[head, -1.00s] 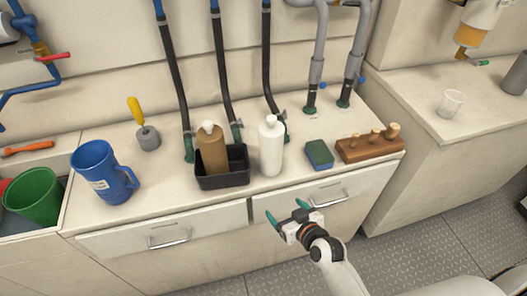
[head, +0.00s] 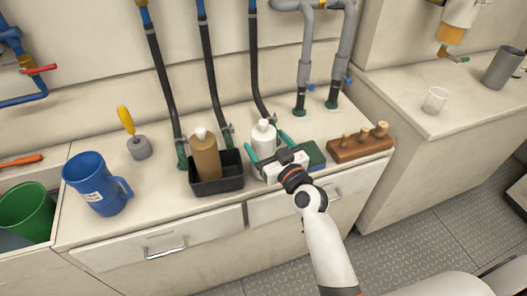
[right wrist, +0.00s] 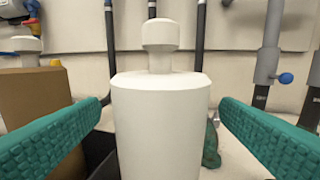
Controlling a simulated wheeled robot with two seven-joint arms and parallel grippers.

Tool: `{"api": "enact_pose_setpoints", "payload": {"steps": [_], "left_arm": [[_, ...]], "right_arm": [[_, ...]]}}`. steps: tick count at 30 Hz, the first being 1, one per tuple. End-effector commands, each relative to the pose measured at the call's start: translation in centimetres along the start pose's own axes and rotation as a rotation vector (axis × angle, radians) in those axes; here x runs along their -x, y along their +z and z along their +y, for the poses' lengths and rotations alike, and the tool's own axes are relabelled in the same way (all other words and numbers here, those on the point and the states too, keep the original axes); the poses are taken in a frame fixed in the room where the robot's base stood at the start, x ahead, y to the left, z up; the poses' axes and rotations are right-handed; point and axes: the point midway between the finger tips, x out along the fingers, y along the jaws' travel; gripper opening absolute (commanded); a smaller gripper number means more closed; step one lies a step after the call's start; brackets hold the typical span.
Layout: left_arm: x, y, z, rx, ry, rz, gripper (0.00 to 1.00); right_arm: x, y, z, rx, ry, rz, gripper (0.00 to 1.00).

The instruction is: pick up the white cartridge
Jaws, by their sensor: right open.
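The white cartridge (head: 264,134) stands upright on the worktop, just right of a black tray. It has a narrow neck and a knob-like cap. My right gripper (head: 268,147) is open in front of it, with one green finger at each side, and hides part of its lower body. In the right wrist view the white cartridge (right wrist: 160,125) fills the middle between the open fingers of the right gripper (right wrist: 161,106), with a small gap on each side. Its base is out of that view. My left gripper is not in view.
The black tray (head: 218,187) holds a brown bottle (head: 206,158) close on the left. A green-blue sponge (head: 315,154) and a wooden block with pegs (head: 358,150) lie to the right. Dark hoses (head: 207,75) rise behind. A blue jug (head: 92,184) stands further left.

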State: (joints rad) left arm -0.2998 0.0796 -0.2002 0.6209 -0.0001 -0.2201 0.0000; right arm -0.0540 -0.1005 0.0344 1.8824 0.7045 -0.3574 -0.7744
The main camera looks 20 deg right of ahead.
Motion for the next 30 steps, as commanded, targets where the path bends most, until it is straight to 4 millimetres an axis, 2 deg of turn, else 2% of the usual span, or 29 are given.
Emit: {"api": "enact_pose_setpoints", "payload": {"steps": [3, 7, 16, 17, 27, 30], "left_arm": [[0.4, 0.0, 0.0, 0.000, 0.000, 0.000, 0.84], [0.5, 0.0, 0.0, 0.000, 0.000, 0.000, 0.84], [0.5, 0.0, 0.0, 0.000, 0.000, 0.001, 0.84], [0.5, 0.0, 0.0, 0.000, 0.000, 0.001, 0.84], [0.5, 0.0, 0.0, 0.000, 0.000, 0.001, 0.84], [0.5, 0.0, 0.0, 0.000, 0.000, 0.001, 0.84]], "right_arm": [[-2.0, 0.2, 0.0, -0.004, 0.000, -0.002, 0.86], [-3.7, 0.0, -0.1, -0.002, -0.001, 0.000, 0.86], [-4.2, -0.1, -0.1, -0.001, 0.000, 0.000, 0.86], [-4.2, -0.1, -0.1, -0.001, 0.000, 0.000, 0.82], [-4.2, -0.1, -0.1, -0.001, 0.000, 0.000, 0.27], [-4.2, 0.0, -0.1, -0.001, -0.001, 0.000, 0.24]]}}
